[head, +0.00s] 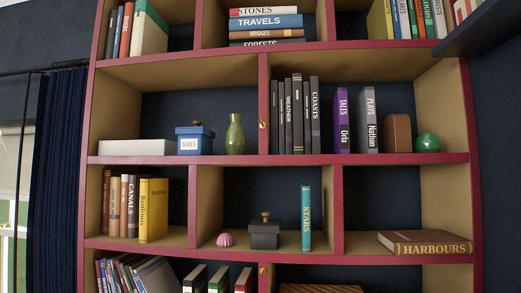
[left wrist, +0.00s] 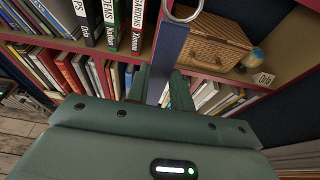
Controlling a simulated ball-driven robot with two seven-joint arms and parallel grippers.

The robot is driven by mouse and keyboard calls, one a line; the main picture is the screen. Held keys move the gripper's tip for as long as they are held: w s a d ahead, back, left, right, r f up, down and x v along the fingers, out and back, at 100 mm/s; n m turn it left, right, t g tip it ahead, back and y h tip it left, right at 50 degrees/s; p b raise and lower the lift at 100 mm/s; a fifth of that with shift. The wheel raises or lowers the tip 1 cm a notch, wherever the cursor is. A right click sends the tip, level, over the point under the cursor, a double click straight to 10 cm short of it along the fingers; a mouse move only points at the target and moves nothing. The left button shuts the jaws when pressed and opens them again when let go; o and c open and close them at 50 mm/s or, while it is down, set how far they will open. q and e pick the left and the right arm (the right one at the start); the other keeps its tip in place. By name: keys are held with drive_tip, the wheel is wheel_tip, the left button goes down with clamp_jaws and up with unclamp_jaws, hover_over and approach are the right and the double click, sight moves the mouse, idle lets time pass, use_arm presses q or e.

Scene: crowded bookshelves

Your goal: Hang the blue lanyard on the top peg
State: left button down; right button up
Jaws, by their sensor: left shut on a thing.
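My left gripper (left wrist: 155,80) shows only in the left wrist view, its green fingers shut on the blue lanyard (left wrist: 168,55). The lanyard is a flat dark blue strap with a metal ring (left wrist: 183,10) above the fingers, cut by the top edge of the view. Its lower part is hidden by the gripper. In the head view a small brass peg (head: 263,125) sits on the red upright of the middle shelf. A lower brass peg (head: 263,270) is on the upright below. Neither gripper shows in the head view.
Dark books (head: 298,115) stand just right of the upper peg, and a green vase (head: 235,134) stands to its left. In the left wrist view a wicker basket (left wrist: 208,45) is behind the lanyard. A dark ledge (head: 485,30) juts out at the upper right.

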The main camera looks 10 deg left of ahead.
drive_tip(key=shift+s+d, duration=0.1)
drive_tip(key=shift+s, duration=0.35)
